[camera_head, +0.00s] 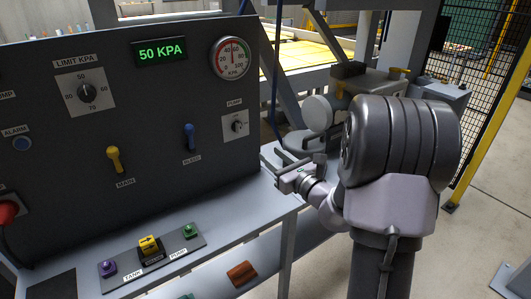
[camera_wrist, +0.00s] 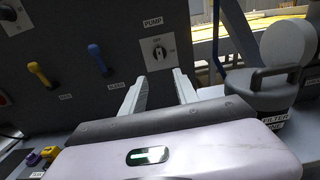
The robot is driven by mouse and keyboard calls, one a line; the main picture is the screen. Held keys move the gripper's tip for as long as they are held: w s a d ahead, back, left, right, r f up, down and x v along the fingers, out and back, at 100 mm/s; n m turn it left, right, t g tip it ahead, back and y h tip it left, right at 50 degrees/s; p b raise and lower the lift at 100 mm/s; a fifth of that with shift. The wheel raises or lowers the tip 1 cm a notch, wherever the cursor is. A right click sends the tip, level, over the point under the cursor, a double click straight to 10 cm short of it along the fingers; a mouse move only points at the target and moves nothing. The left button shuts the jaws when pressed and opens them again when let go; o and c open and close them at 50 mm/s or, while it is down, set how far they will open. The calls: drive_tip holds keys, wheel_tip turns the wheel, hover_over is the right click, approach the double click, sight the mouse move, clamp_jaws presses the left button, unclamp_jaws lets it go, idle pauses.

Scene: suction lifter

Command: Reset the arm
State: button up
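My gripper (camera_head: 281,170) is at the right end of the control panel, just above the right edge of the grey bench. In the wrist view my gripper (camera_wrist: 160,88) has its two fingers spread apart with nothing between them. The pump knob (camera_head: 238,125) is on the panel above and left of my gripper; it also shows in the wrist view (camera_wrist: 158,52), beyond the fingers. The fingers appear apart from the panel.
The dark panel (camera_head: 130,180) carries a yellow main lever (camera_head: 114,159), a blue bleed lever (camera_head: 190,136), a limit knob (camera_head: 86,92), a gauge (camera_head: 233,58) and a 50 KPA display (camera_head: 160,51). A grey filter canister (camera_wrist: 262,95) stands right of my gripper.

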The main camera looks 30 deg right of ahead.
drive_tip(key=s+a+r+n+g+y, duration=0.1)
drive_tip(key=a+r+n+y, duration=0.15)
drive_tip(key=a, duration=0.35)
drive_tip(key=s+a+r+n+g+y, duration=0.1)
drive_tip(key=a+n+g+y, duration=0.1)
drive_tip(key=a+n+y, duration=0.3)
drive_tip(key=s+a+r+n+g+y, duration=0.1)
drive_tip(key=s+a+n+g, duration=0.75)
drive_tip(key=a, duration=0.85)
drive_tip(key=s+a+f+n+g+h, duration=0.1)
drive_tip(key=s+f+n+h, duration=0.1)
drive_tip(key=s+n, duration=0.45)
drive_tip(key=s+a+f+n+g+h, duration=0.1)
drive_tip(key=s+n+h, duration=0.15)
drive_tip(key=s, duration=0.65)
drive_tip(key=s+d+n+t+h, duration=0.1)
drive_tip(key=s+d+n+h, duration=0.2)
drive_tip(key=d+n, duration=0.2)
drive_tip(key=shift+s+d+n+h, duration=0.3)
drive_tip(key=shift+s+d, duration=0.1)
